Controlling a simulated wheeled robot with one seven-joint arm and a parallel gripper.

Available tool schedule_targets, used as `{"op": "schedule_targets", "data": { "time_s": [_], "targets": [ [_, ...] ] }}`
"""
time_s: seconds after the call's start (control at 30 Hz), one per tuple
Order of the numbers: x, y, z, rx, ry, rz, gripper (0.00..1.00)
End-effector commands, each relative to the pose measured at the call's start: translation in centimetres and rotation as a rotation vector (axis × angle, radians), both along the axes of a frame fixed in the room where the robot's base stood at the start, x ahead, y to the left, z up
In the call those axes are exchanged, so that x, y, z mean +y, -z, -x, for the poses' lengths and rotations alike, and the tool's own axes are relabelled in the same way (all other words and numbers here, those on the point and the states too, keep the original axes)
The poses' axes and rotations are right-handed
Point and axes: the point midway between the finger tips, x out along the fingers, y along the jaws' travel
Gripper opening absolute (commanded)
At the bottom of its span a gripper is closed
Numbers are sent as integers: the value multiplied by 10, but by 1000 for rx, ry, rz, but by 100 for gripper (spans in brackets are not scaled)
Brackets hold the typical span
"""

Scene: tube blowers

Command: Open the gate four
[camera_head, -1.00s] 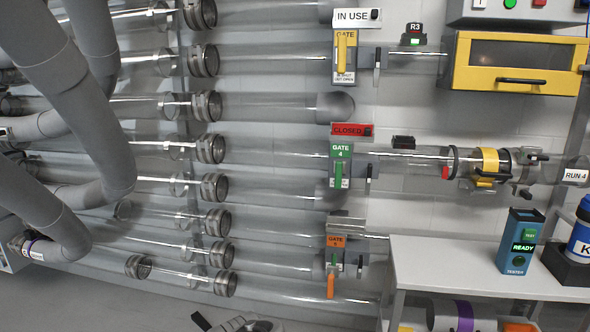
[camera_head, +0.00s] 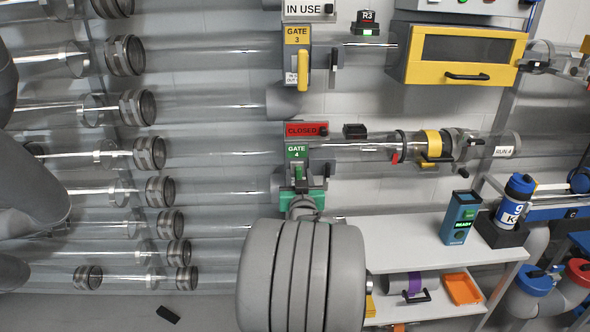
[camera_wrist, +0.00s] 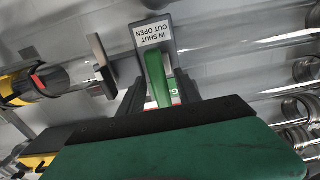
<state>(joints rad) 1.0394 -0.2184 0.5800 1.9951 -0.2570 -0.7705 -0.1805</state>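Gate 4 has a green plate (camera_head: 297,152) below a red CLOSED sign (camera_head: 306,130), on a grey housing across a clear tube. Its green handle (camera_head: 299,172) hangs below the plate, its lower end hidden by my gripper in the head view. In the wrist view the green handle (camera_wrist: 157,80) stands out from the housing (camera_wrist: 155,38) marked "IN SHUT OUT OPEN". My gripper (camera_wrist: 160,92) has dark fingers on either side of the handle, seemingly with gaps. My gripper also shows in the head view (camera_head: 300,196), just below the gate plate. Whether it touches the handle is unclear.
Gate 3 (camera_head: 297,35), with a yellow handle and an IN USE sign, is directly above. A RUN 4 tube with a yellow collar (camera_head: 432,143) extends right. A white bench (camera_head: 400,240) with a blue tester (camera_head: 461,217) stands lower right. Clear tubes fill the left.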

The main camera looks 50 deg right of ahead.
Motion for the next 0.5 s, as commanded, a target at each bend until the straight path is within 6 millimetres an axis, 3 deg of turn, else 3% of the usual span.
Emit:
{"op": "schedule_targets", "data": {
  "time_s": [0.2,0.43,0.5],
  "targets": [
    [-17,0,-18,0,-3,0,40],
    [-17,0,-19,1,-6,-1,40],
    [-17,0,-20,1,-6,-1,34]
  ]
}}
